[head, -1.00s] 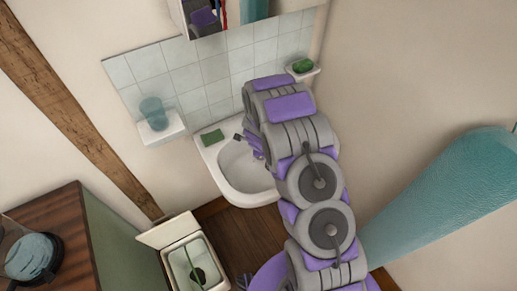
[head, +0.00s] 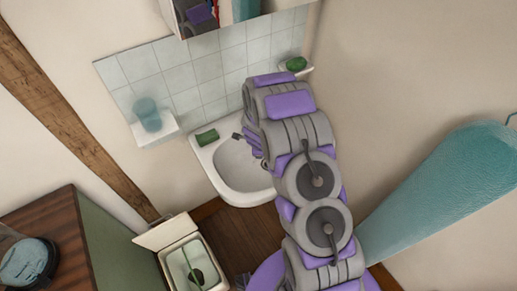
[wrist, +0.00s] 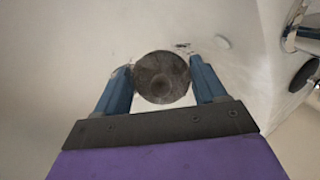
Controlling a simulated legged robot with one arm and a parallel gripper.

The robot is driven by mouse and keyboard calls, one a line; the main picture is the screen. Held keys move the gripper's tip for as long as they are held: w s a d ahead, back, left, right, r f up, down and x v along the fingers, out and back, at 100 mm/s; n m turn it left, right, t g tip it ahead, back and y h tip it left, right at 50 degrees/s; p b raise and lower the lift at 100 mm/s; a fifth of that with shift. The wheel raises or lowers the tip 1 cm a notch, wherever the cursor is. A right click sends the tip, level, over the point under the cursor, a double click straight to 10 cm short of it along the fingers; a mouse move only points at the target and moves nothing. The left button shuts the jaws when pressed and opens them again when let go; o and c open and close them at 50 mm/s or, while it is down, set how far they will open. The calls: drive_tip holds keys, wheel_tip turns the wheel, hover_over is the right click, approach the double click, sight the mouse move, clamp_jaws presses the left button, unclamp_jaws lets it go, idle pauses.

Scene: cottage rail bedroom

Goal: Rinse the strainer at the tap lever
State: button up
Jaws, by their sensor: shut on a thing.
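In the wrist view my gripper (wrist: 161,70) has its two blue fingers on either side of a round, dark grey mesh strainer (wrist: 163,82). It is shut on the strainer, over the white bowl of the washbasin (wrist: 60,70). Chrome metal, apparently part of the tap (wrist: 306,36), shows at the upper right; I cannot make out the lever itself. In the head view my arm reaches over the washbasin (head: 243,172) and hides its right side and the tap. The strainer is not clearly seen there.
A green sponge (head: 207,137) lies on the basin's rim. A tumbler (head: 148,115) stands on a wall shelf, and green soap (head: 296,64) sits in a dish. An open bin (head: 174,262) stands below left, beside a cabinet (head: 40,215).

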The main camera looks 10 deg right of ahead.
drive_tip(key=shift+a+p, duration=0.2)
drive_tip(key=shift+p, duration=0.1)
drive_tip(key=shift+w+a+p, duration=0.15)
drive_tip(key=shift+a+p, duration=0.25)
drive_tip(key=shift+d, duration=0.2)
drive_tip(key=shift+d, duration=0.45)
drive_tip(key=shift+s, duration=0.2)
drive_tip(key=s+b, duration=0.2)
drive_tip(key=b, duration=0.1)
drive_tip(key=shift+s+a+f+b, duration=0.15)
drive_tip(key=shift+s+a+b, duration=0.15)
drive_tip(key=shift+s+b, duration=0.35)
drive_tip(key=shift+s, duration=0.15)
drive_tip(key=shift+s+a+b, duration=0.2)
drive_tip(key=shift+s+b, duration=0.35)
drive_tip(key=shift+s, duration=0.5)
drive_tip(key=shift+s+a+b, duration=0.2)
drive_tip(key=shift+s+b, duration=0.35)
drive_tip(key=shift+s, duration=0.45)
